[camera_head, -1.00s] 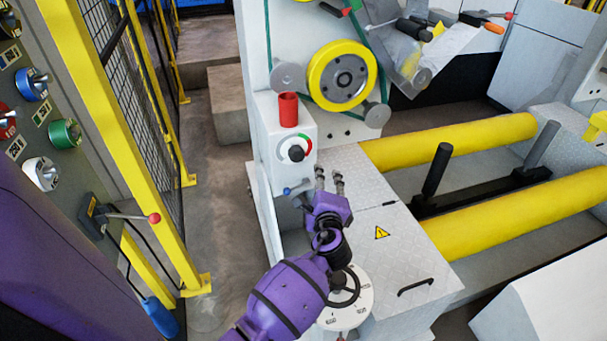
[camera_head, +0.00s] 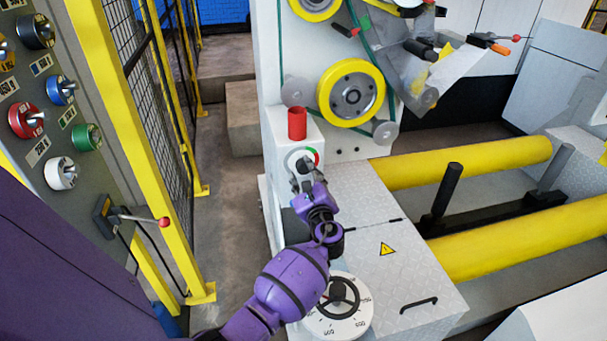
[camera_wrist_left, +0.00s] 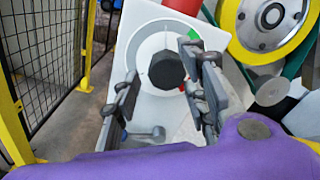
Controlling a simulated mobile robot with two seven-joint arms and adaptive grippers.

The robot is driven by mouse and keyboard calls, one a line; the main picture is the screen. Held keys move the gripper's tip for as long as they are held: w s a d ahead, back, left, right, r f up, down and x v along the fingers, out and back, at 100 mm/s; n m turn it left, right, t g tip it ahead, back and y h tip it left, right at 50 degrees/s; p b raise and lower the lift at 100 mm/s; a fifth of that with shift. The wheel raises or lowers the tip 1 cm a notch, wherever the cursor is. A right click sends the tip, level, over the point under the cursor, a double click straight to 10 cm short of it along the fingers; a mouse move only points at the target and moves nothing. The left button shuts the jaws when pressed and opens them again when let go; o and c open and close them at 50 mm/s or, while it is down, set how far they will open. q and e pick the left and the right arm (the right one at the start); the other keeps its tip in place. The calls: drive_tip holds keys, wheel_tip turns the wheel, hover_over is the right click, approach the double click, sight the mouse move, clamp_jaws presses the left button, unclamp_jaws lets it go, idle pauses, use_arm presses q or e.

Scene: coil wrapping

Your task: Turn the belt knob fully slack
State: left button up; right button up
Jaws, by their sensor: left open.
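The belt knob (camera_wrist_left: 166,70) is a black, many-sided knob on a white dial plate in the left wrist view. A green patch shows at the upper right of the dial, with some red lower right. In the head view the knob is mostly hidden behind my left gripper (camera_head: 302,173), at the front of the white box (camera_head: 277,138). My left gripper is open, with one finger left of the knob and one right of it. I cannot tell whether either finger touches it. My right gripper is not in view.
A red cylinder (camera_head: 297,123) stands on the box just above the knob. A yellow pulley (camera_head: 378,92) with a green belt is to the upper right. A small lever with a grey ball end (camera_wrist_left: 157,132) lies below the dial. A large numbered handwheel (camera_head: 350,318) is under my arm.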

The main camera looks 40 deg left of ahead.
use_arm(q)
drive_tip(key=shift+w+a, duration=0.2)
drive_tip(key=shift+f, duration=0.1)
drive_tip(key=c, duration=1)
drive_tip(key=shift+s+f, duration=0.1)
